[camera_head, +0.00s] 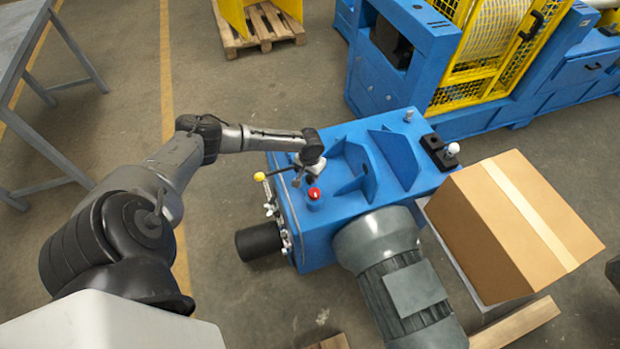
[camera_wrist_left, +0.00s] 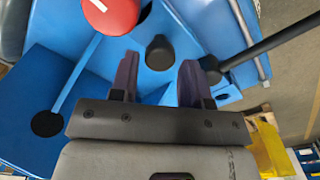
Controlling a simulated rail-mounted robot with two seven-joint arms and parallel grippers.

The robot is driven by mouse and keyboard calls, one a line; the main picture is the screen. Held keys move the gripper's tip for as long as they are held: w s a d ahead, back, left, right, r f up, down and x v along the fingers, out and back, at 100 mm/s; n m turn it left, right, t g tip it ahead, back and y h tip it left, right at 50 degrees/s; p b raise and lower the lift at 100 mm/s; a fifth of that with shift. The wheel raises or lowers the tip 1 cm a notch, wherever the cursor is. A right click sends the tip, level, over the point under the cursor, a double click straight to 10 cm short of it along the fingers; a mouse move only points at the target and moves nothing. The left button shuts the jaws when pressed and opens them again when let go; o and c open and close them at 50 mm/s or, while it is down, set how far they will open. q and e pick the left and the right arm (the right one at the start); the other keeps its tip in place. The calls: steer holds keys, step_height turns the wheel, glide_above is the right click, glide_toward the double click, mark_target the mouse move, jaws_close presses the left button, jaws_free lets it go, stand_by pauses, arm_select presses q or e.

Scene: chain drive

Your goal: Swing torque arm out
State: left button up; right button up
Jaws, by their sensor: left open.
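A blue machine housing (camera_head: 345,150) stands mid-view with a red knob (camera_head: 314,194) on top. A thin lever with a yellow ball end (camera_head: 259,176) sticks out at its left edge; I cannot tell whether this is the torque arm. My left gripper (camera_head: 308,176) is over the housing's left part, beside the red knob, partly hidden by its wrist. In the left wrist view the two fingers (camera_wrist_left: 157,75) are apart, with a black round knob (camera_wrist_left: 160,48) beyond the gap. A dark rod (camera_wrist_left: 265,47) runs to the right from near the right finger; contact is unclear.
A grey motor (camera_head: 405,285) is mounted at the housing's front. A cardboard box (camera_head: 515,225) stands to the right. A blue machine with a yellow guard (camera_head: 500,45) is behind. A grey table (camera_head: 30,60) is at the left.

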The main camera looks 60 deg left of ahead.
arm_select(q)
steer(key=shift+f, duration=1.15)
steer(key=shift+c, duration=0.2)
jaws_close()
